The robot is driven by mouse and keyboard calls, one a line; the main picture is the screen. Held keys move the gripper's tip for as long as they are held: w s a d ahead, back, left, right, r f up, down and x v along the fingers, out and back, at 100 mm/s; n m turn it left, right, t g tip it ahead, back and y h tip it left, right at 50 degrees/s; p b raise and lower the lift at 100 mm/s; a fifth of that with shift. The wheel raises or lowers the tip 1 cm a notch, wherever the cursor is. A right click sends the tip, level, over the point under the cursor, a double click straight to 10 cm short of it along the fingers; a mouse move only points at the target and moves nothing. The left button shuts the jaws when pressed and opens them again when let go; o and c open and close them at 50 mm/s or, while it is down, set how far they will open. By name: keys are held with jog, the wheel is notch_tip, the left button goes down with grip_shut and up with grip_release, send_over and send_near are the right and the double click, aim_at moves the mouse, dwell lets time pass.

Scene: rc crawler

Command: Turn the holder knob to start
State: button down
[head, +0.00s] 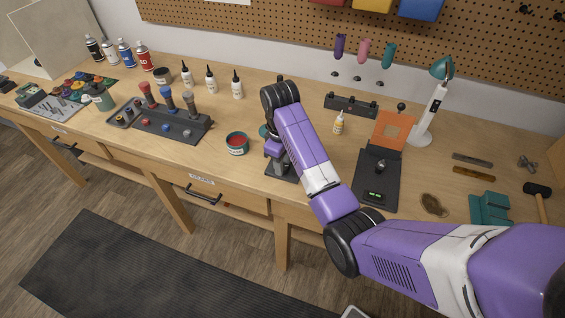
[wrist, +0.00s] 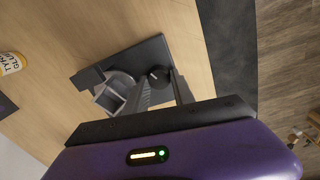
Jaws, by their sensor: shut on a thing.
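The holder is a dark base plate with a grey bracket-like cup (wrist: 113,92) on it, in the wrist view. The holder knob (wrist: 158,73) is a small dark round knob with a pale mark, on the same plate (wrist: 148,53). My gripper (wrist: 161,79) points down at the knob, one finger on each side, shut on it. In the head view the holder's base (head: 280,172) shows near the bench's front edge, below my arm. My arm hides the knob and fingertips there.
A red-topped tin (head: 237,143) stands left of the holder. A black scale-like device (head: 377,180) and an orange mat (head: 394,130) lie to the right.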

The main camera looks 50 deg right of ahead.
jog(key=n, duration=1.2)
jog(key=shift+s+n, duration=0.1)
jog(key=shift+n, duration=0.3)
dwell(0.3)
jog(key=c, duration=1.1)
grip_release()
jog(key=shift+o, duration=0.2)
